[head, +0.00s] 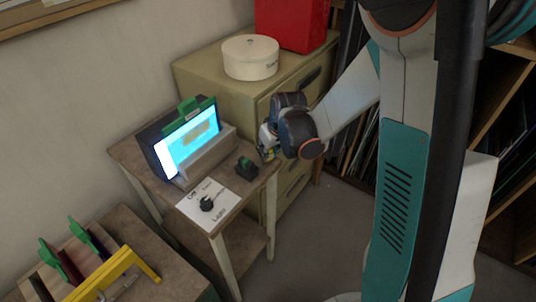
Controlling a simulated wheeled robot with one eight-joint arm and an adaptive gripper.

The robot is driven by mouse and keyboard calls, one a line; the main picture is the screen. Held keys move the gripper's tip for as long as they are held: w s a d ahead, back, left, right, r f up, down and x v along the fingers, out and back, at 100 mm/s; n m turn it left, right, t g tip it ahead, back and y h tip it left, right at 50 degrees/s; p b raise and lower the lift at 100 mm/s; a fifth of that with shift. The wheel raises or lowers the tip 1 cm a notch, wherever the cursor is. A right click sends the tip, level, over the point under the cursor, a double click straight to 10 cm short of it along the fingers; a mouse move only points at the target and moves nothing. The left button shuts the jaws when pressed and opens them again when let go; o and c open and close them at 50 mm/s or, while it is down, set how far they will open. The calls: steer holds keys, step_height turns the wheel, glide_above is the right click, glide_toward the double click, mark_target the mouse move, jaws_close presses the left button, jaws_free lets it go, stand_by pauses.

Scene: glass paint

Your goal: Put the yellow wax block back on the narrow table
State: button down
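A small brown-topped table (157,172) with pale legs stands against the wall in the middle; I take it as the narrow table. My gripper (267,152) is at its right edge, in front of the drawer cabinet. The gripper is small and partly hidden by its own wrist. A small pale yellowish patch shows at its fingertips, but I cannot tell whether this is the yellow wax block or part of the gripper. I see no clear yellow wax block elsewhere.
The table bears a lit screen (190,140), a white card (222,192) with a dark knob and a small black-green object (244,166). A drawer cabinet (215,75) bears a round white box (250,57) and red box (292,22). A yellow-handled rack (112,272) is lower left.

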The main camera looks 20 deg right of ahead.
steer(key=shift+f, duration=0.6)
steer(key=shift+r, duration=0.1)
steer(key=c, duration=1.4)
jaws_free()
steer(key=shift+o, duration=0.2)
steer(key=p+v, duration=0.4)
steer(key=v, duration=0.8)
steer(key=s+r+m+t, duration=0.1)
steer(key=s+r, duration=0.5)
steer(key=s, duration=0.3)
steer(key=s+a+r+m+t+h, duration=0.1)
steer(key=s+r+t, duration=0.1)
steer(key=s+r, duration=0.4)
steer(key=s, duration=0.3)
steer(key=shift+s+m, duration=0.3)
steer(key=shift+s, duration=0.05)
